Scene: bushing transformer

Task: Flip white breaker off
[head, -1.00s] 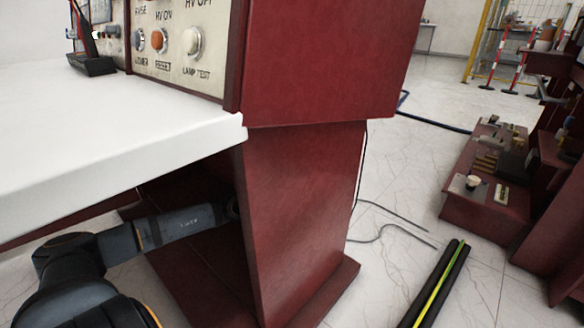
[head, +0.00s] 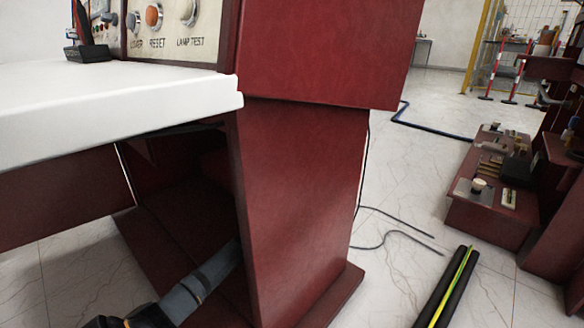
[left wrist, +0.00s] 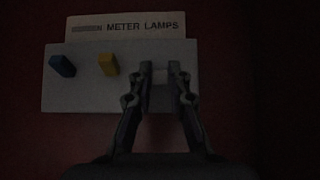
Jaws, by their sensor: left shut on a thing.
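In the left wrist view a pale switch box (left wrist: 80,96) is on a dark red wall under a label reading METER LAMPS (left wrist: 142,27). A blue lever (left wrist: 62,66) and a yellow lever (left wrist: 108,64) stand on it. My left gripper (left wrist: 160,74) is in front of the box, to the right of the yellow lever. It is shut on the pale white breaker (left wrist: 160,76), which shows dimly between its fingertips. In the head view my left arm reaches into the recess under the table, and its gripper is hidden behind the red side panel. My right gripper is not in view.
The white tabletop (head: 110,110) hangs over the recess. The red side panel (head: 300,200) stands close to the right of my left arm. Cables (head: 395,235) lie on the floor at right, with a red console (head: 495,205) beyond. The recess is dark.

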